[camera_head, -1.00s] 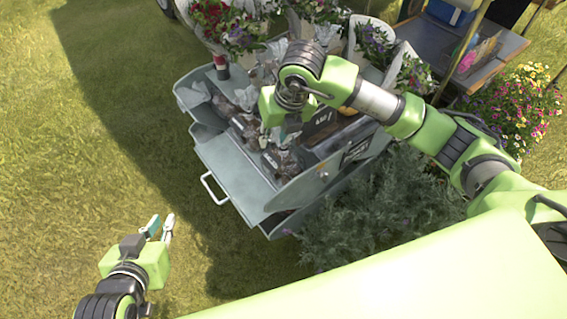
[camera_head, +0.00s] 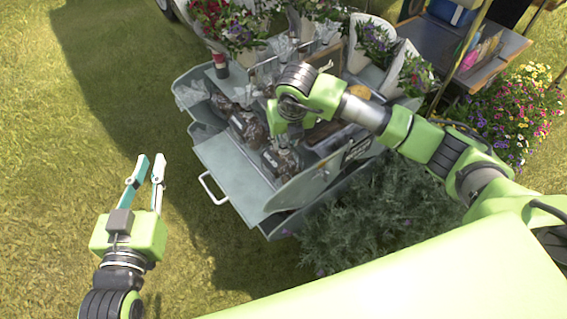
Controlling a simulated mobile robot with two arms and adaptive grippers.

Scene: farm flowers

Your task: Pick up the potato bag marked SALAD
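Several clear bags of dark potatoes stand in the grey-green cart. One bag (camera_head: 222,104) is at the left, one bag (camera_head: 247,127) is in the middle, and one bag (camera_head: 283,158) is nearest the front. Their labels are too small to read, so I cannot tell which is marked SALAD. My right gripper (camera_head: 276,126) hangs over the cart, close to the middle and front bags; its fingers are mostly hidden, and contact cannot be told. My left gripper (camera_head: 149,170) is open and empty above the grass, left of the cart.
The cart (camera_head: 238,174) has a flat front shelf and a white handle (camera_head: 213,188). Flower buckets (camera_head: 372,48) stand along its back. Open grass lies to the left.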

